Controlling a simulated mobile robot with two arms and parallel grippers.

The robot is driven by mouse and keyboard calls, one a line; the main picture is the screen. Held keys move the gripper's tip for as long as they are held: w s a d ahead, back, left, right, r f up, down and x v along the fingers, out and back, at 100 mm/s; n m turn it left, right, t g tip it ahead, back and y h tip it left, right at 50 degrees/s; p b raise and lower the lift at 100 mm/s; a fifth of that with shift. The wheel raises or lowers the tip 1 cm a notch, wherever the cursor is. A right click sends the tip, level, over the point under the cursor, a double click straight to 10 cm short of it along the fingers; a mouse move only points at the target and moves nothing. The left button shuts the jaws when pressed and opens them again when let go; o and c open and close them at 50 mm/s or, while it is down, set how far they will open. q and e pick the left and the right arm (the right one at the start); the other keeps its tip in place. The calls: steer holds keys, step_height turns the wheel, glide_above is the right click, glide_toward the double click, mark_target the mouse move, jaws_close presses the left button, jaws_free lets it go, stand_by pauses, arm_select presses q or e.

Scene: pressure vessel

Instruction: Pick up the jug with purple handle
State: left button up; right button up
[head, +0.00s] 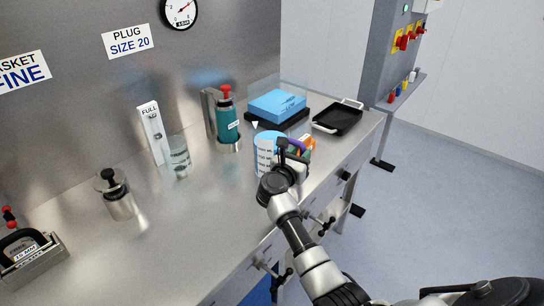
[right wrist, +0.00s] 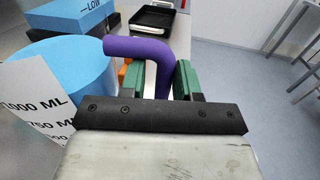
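The jug (head: 264,152) is blue with a white volume label and stands upright on the steel bench. Its purple handle (head: 296,144) points toward my right arm. In the right wrist view the jug's blue body (right wrist: 85,70) is at the left, and the purple handle (right wrist: 138,48) bends down between the green fingers. My right gripper (right wrist: 160,80) is open around the handle, with a narrow gap showing on its left side. In the head view the right gripper (head: 290,160) partly covers the jug's lower right side. My left gripper is not in view.
A blue block on a black base (head: 278,104) and a black tray (head: 338,117) are farther back. A teal cylinder with red top (head: 226,120) stands left of the jug.

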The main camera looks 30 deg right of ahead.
steer(key=shift+w, duration=0.1)
steer(key=shift+c, duration=1.1)
steer(key=shift+w+d+f, duration=0.1)
steer(key=shift+f, duration=0.1)
jaws_close()
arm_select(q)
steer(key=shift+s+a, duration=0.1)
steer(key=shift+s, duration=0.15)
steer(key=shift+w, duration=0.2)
arm_select(e)
steer(key=shift+r, duration=0.15)
